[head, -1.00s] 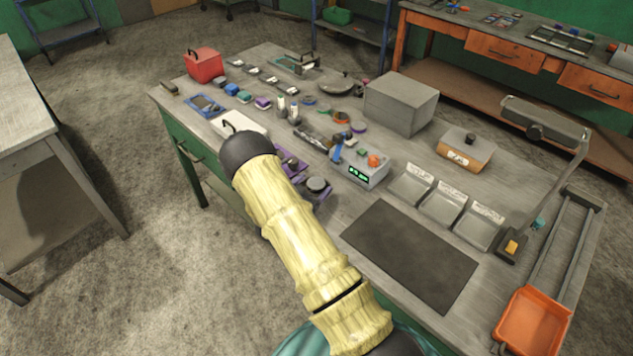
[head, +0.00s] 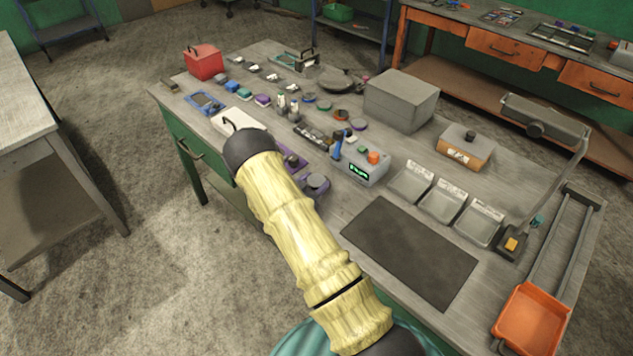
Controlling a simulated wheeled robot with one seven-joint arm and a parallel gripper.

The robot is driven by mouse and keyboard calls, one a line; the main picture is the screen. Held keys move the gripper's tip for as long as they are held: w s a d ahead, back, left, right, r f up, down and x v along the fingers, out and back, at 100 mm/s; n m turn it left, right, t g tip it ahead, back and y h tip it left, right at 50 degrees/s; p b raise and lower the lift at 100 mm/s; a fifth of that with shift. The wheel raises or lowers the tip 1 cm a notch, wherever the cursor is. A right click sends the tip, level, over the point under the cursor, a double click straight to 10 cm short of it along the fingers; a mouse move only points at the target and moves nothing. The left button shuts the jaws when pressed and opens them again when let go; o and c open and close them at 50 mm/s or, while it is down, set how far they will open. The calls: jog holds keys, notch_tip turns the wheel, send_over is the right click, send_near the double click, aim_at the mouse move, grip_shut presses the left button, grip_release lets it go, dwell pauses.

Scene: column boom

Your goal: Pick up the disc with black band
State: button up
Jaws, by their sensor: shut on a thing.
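Several small round discs lie on the grey workbench (head: 400,165), among them a green disc (head: 323,105), a purple disc (head: 358,124) and an orange-brown one with a dark top (head: 341,115). They are too small to tell which has a black band. My pale yellow arm reaches over the near long edge of the bench to a black joint. My gripper does not show; the arm hides that part. Two purple items, one topped by a round dark grey piece (head: 317,182), show just right of the arm.
A red box (head: 204,62) and a white box (head: 240,122) stand left. A dark mat (head: 410,252) lies bare in front.

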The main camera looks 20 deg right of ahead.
jog(key=shift+a+r, duration=0.1)
jog(key=shift+a+r, duration=0.15)
jog(key=shift+r, duration=0.05)
jog(key=s+a+r+b, duration=0.2)
jog(key=s+a+r, duration=0.5)
jog(key=a, duration=0.4)
jog(key=shift+s+r, duration=0.2)
jog(key=shift+s, duration=0.15)
